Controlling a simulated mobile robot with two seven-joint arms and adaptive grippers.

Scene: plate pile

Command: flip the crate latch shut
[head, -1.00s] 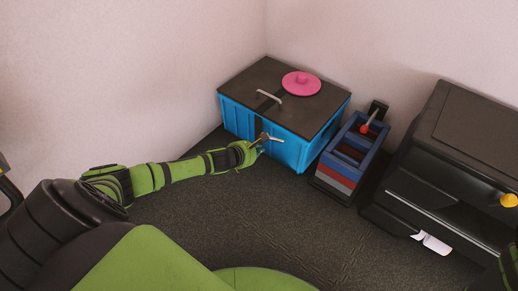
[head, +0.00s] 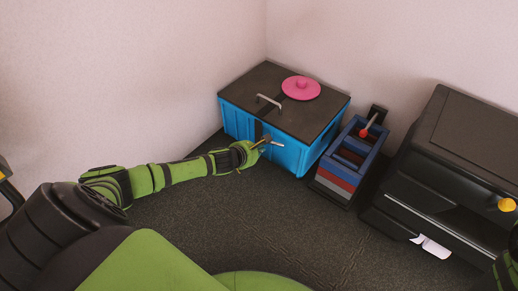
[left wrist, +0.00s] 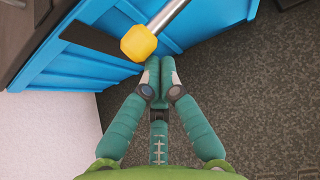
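The blue crate (head: 293,153) stands in the corner with a dark lid (head: 257,83) lying closed on it. The latch, a grey metal bar (left wrist: 165,20) with a yellow knob (left wrist: 138,43), is at the crate's front; it looks small in the head view (head: 275,143). My left gripper (left wrist: 158,72) has its teal fingers together, close beside the yellow knob. Nothing shows between them, and I cannot tell whether they touch the knob. In the head view my left gripper (head: 257,146) is at the crate's front face. My right gripper is out of view.
A pink disc with a knob (head: 301,88) and a metal handle (head: 269,101) are on the lid. A rack of coloured bins (head: 335,181) with a red-knobbed lever (head: 366,127) stands right of the crate. A black cabinet (head: 480,130) is farther right. Floor in front is clear.

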